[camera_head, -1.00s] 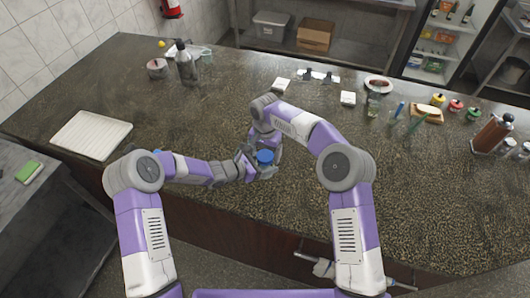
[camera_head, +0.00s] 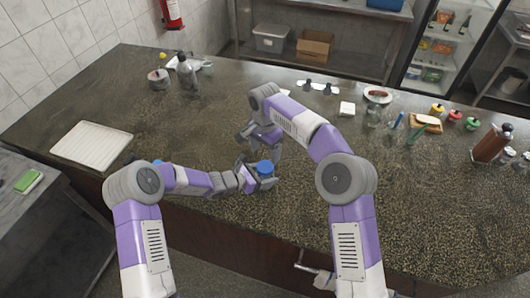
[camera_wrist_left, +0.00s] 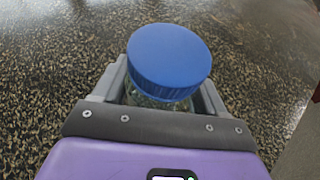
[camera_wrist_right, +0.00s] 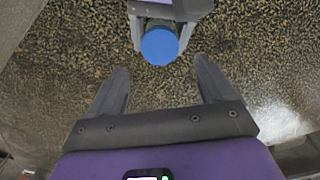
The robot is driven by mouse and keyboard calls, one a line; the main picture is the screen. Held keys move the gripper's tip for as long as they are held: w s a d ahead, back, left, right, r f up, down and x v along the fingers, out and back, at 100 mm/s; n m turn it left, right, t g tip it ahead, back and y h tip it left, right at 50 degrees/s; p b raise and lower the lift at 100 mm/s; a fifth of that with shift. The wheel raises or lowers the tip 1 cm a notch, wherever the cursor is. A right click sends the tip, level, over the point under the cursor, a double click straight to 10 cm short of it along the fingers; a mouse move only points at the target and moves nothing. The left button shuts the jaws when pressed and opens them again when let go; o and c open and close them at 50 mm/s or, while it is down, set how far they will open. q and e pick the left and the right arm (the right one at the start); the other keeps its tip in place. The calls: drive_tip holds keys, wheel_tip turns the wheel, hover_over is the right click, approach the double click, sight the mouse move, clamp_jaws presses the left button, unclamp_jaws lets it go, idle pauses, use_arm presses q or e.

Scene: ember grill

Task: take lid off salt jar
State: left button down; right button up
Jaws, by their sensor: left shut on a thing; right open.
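The salt jar has a round blue lid (camera_head: 265,166), which sits on top of the jar. My left gripper (camera_head: 260,180) is shut around the jar body, below the lid. In the left wrist view the lid (camera_wrist_left: 168,58) looks seated on the clear jar (camera_wrist_left: 150,98), which stands between the fingers. My right gripper (camera_head: 262,143) is open and empty, just behind the jar in the head view. In the right wrist view the lid (camera_wrist_right: 160,46) lies beyond my right fingertips, apart from them. The jar's base is hidden.
A white tray (camera_head: 92,144) lies on the counter at the left. A grey bottle (camera_head: 187,72) stands at the back left. The counter around the jar is clear.

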sight(265, 166)
wheel_tip(265, 166, down, 8)
drive_tip(key=shift+r, duration=0.25)
drive_tip(key=c, duration=1.1)
drive_tip(key=shift+r+n, duration=0.1)
drive_tip(key=shift+n, duration=1.6)
drive_tip(key=o, duration=1.2)
